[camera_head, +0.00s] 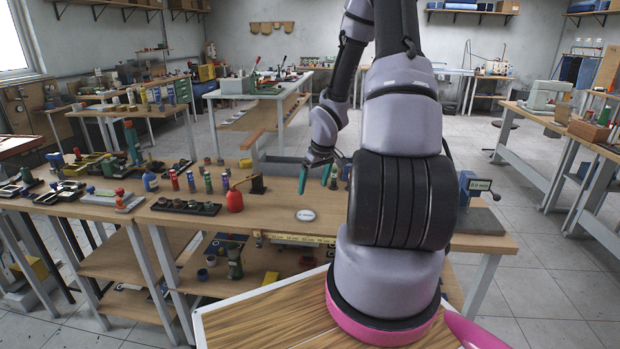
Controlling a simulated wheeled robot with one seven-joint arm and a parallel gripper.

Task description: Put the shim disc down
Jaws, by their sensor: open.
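A small round pale disc with a dark rim, which looks like the shim disc (306,215), lies flat on the wooden workbench (275,205) near its front edge. My gripper (317,178) is open, with its green fingers pointing down above the bench, behind and slightly right of the disc. The gripper and the disc are apart. I see nothing between the fingers. Part of the bench on the right is hidden behind my arm.
A red oil can (234,201) and several coloured bottles stand left of the disc. A dark tray (186,207) lies at the bench's front left. The bench around the disc is clear.

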